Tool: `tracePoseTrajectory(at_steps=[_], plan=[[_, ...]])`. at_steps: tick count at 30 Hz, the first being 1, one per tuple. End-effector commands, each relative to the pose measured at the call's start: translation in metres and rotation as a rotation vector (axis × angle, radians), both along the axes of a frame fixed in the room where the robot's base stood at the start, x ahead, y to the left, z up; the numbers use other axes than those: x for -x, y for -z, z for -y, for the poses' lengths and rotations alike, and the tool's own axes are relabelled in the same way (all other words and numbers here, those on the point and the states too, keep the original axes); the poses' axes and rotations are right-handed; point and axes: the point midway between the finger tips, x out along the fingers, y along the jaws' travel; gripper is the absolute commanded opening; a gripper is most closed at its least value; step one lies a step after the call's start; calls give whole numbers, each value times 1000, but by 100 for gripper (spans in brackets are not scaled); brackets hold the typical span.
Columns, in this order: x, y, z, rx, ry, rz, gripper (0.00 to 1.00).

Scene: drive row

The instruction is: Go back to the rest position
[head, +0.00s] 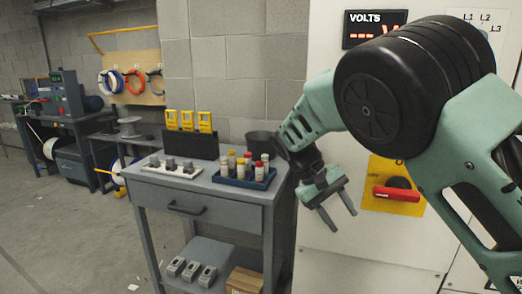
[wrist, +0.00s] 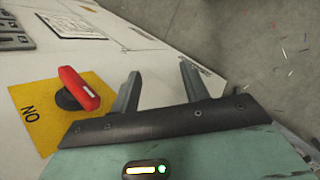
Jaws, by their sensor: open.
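My gripper (head: 338,214) hangs in front of the white cabinet, to the left of its red rotary handle (head: 396,194) and apart from it in the picture. Its two fingers are spread with nothing between them, as the wrist view also shows (wrist: 160,85). The red handle sits on a yellow plate (head: 408,169) and lies about level in the head view. In the wrist view the handle (wrist: 79,88) is left of the fingers, and the yellow plate (wrist: 35,117) shows the word ON.
The white cabinet (head: 330,250) has a VOLTS display (head: 373,29) showing red dashes. Open floor (head: 60,235) lies at the left.

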Motion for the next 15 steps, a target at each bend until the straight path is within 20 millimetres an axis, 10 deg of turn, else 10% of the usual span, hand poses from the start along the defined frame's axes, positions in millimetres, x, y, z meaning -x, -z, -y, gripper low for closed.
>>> tracePoseTrajectory(at_steps=[15], plan=[[221, -65, -54, -633, -238, 44, 45]])
